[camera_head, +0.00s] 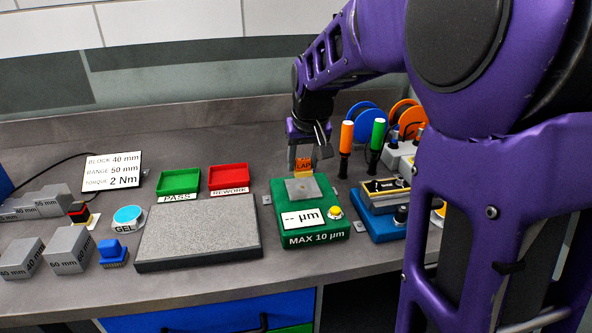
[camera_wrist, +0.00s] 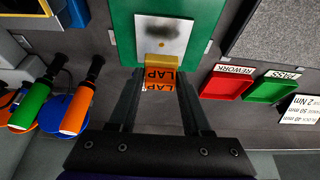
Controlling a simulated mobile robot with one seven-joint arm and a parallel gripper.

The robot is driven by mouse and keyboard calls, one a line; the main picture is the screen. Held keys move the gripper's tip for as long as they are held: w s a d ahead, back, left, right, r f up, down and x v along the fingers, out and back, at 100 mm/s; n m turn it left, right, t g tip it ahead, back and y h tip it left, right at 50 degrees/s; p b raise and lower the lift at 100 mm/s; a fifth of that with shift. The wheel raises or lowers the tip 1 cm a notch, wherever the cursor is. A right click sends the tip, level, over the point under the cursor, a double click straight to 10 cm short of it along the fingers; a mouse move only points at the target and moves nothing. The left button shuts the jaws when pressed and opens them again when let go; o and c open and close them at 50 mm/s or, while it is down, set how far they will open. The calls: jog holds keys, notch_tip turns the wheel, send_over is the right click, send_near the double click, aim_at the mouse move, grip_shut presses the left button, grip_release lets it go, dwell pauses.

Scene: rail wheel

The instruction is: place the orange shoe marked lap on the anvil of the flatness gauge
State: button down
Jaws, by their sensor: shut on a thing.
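The orange shoe marked LAP (camera_head: 304,164) is between the fingers of my gripper (camera_head: 304,158), which is shut on it. In the wrist view the shoe (camera_wrist: 160,73) sits between my fingertips (camera_wrist: 160,80), with its tan end toward the gauge. The green flatness gauge (camera_head: 288,226) has a grey square anvil plate (camera_head: 303,190) on top, with nothing resting on it. In the wrist view the anvil plate (camera_wrist: 165,30) has a dark smudge, and the shoe overlaps its near edge. In the head view the shoe is at the anvil's back edge; its height above it is unclear.
Green PASS (camera_head: 179,181) and red REWORK (camera_head: 228,177) trays stand left of the gauge, behind a grey granite plate (camera_head: 200,240). Orange- and green-handled tools (camera_head: 346,138) and a blue fixture (camera_head: 383,222) are close on the right.

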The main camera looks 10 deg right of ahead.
aim_at(304, 168)
jog(key=shift+f+b, duration=0.3)
jog(key=shift+f, duration=1.45)
jog(key=shift+f, duration=0.15)
jog(key=shift+c, duration=1.7)
grip_release()
jog(key=shift+r, duration=0.3)
jog(key=p+v, duration=0.7)
jog(key=v, duration=0.5)
